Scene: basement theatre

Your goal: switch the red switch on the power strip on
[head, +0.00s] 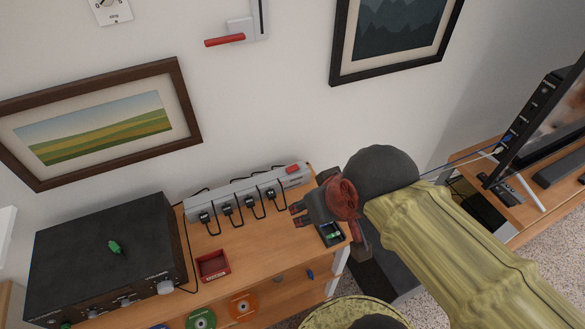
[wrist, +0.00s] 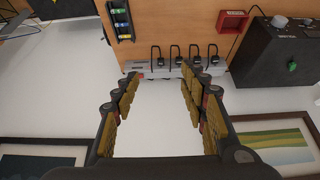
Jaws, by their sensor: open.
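The grey power strip (head: 228,195) lies along the back of the wooden cabinet top, against the wall, with several black plugs in it. Its red switch (head: 293,169) is at the right end in the head view. My gripper (head: 297,215) is open and empty, just in front of and to the right of the strip's right end. In the wrist view the power strip (wrist: 172,72) lies beyond my open fingers (wrist: 161,80). I cannot tell whether the gripper touches the strip.
A black amplifier (head: 105,255) stands left on the cabinet top (head: 240,250). A red tray (head: 213,265) and a black battery holder (head: 330,233) lie near the front edge. A wall lever with a red handle (head: 225,40) and framed pictures hang above.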

